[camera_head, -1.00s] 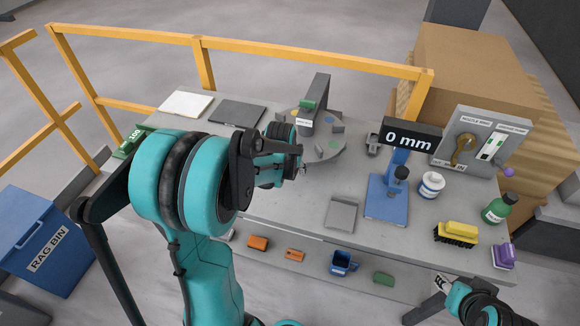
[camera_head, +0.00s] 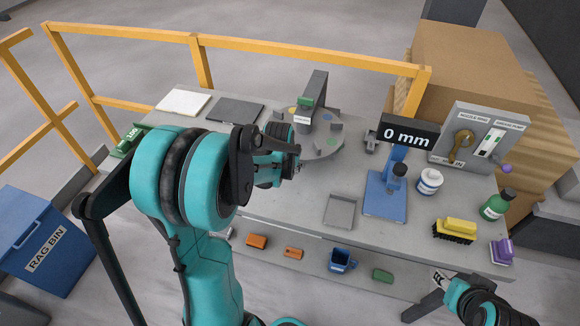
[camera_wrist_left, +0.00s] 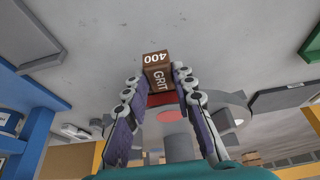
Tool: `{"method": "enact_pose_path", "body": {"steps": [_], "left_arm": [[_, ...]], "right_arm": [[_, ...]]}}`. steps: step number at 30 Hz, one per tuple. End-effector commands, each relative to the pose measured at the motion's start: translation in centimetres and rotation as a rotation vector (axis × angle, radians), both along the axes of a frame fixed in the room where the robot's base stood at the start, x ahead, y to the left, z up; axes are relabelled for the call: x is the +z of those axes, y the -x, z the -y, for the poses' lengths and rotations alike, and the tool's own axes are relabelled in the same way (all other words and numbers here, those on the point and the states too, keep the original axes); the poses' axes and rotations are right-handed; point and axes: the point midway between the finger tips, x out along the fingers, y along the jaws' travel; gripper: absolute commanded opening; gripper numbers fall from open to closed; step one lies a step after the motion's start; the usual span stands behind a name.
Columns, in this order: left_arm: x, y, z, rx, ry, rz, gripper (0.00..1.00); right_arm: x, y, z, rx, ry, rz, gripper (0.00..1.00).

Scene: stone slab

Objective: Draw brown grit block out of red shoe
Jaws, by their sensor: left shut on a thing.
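The brown block (camera_wrist_left: 157,72), marked 400 GRIT, is between the fingers of my left gripper (camera_wrist_left: 160,84) in the left wrist view. The gripper is shut on its sides. A red piece (camera_wrist_left: 161,99), likely the red shoe, shows just behind the block; whether the block is still seated in it I cannot tell. In the head view my left gripper (camera_head: 291,163) is at the near left side of the round grey turntable (camera_head: 325,146), and my arm hides the block and the shoe. My right gripper (camera_head: 440,281) is at the lower right, over the bench's front edge, too small to judge.
A grey tray (camera_head: 340,211), blue gauge stand (camera_head: 386,196), white jar (camera_head: 429,182), green bottle (camera_head: 496,204) and yellow brush (camera_head: 456,229) are to the right. Several small blocks and a blue cup (camera_head: 341,262) lie along the front.

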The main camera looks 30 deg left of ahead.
Motion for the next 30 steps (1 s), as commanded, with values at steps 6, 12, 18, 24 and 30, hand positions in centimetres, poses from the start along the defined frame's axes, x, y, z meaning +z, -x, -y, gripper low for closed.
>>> {"method": "enact_pose_path", "body": {"steps": [6, 12, 18, 24, 30], "left_arm": [[0.0, 0.7, 0.2, 0.000, 0.000, 0.000, 0.00], [0.0, 1.4, 0.3, 0.000, 0.000, 0.000, 0.00], [0.0, 2.0, 0.4, 0.000, 0.000, 0.000, 0.00], [0.0, 2.6, 0.6, 0.000, 0.000, 0.000, 0.00], [0.0, 3.2, 0.7, 0.000, 0.000, 0.000, 0.00]], "right_arm": [[0.0, 0.0, 0.0, 0.000, 0.000, 0.000, 0.40], [0.0, 0.0, 0.0, 0.000, 0.000, 0.000, 0.40], [0.0, 0.0, 0.0, 0.000, 0.000, 0.000, 0.40], [0.0, 0.0, 0.0, 0.000, 0.000, 0.000, 0.40], [0.1, 0.0, 0.0, 0.000, 0.000, 0.000, 0.40]]}}
